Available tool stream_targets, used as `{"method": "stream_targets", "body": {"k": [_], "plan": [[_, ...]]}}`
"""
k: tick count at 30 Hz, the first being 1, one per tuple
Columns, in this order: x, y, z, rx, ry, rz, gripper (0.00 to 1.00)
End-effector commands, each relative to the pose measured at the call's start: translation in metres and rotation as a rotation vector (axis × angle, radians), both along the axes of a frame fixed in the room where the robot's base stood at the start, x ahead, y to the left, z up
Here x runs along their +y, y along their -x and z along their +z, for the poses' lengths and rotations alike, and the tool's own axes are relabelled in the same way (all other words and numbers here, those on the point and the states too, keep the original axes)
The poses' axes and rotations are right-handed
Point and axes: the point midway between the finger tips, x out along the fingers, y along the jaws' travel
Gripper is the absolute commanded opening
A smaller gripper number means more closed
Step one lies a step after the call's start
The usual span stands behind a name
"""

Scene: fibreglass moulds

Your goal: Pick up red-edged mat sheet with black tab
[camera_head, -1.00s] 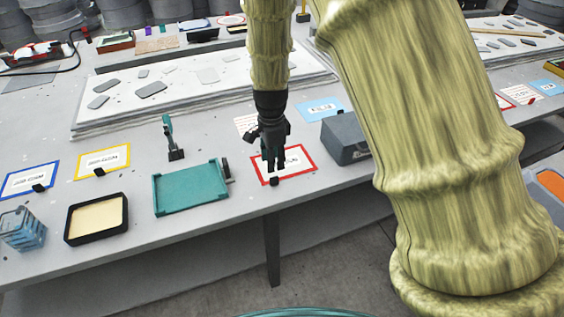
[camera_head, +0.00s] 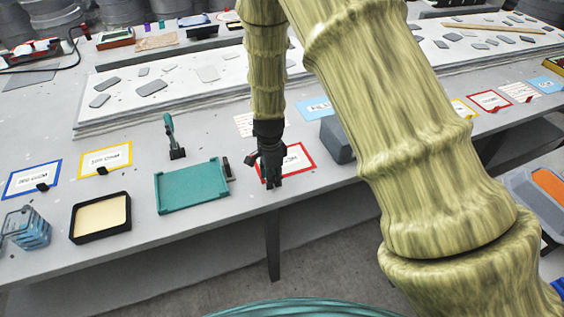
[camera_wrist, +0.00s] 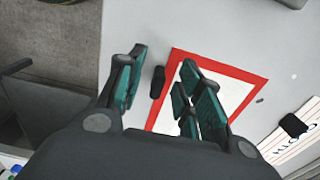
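The red-edged mat sheet (camera_head: 300,158) lies flat near the front edge of the table, white inside with a red border. It also shows in the wrist view (camera_wrist: 240,73). Its black tab (camera_wrist: 157,82) stands on the border nearest the table's front edge. My gripper (camera_head: 273,185) points down at that border and hides the tab in the head view. In the wrist view my gripper (camera_wrist: 163,62) is open, with the tab between its teal-padded fingers, nearer the left one. I cannot tell whether a finger touches the tab.
A teal tray (camera_head: 190,188) lies left of my gripper, and a grey box (camera_head: 335,140) stands to its right, partly behind my arm. A blue sheet (camera_head: 312,108) and a striped sheet (camera_wrist: 295,140) lie close by. Another red-edged sheet (camera_head: 490,100) lies far right.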

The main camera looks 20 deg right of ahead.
Motion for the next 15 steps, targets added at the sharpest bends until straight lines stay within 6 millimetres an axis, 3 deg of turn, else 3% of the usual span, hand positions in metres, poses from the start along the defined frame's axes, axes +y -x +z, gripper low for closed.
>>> {"method": "stream_targets", "body": {"k": [11, 15], "plan": [[0.0001, 0.0003, -0.0069, 0.000, 0.000, 0.000, 0.36], [0.0001, 0.0002, -0.0068, 0.000, 0.000, 0.000, 0.14]]}}
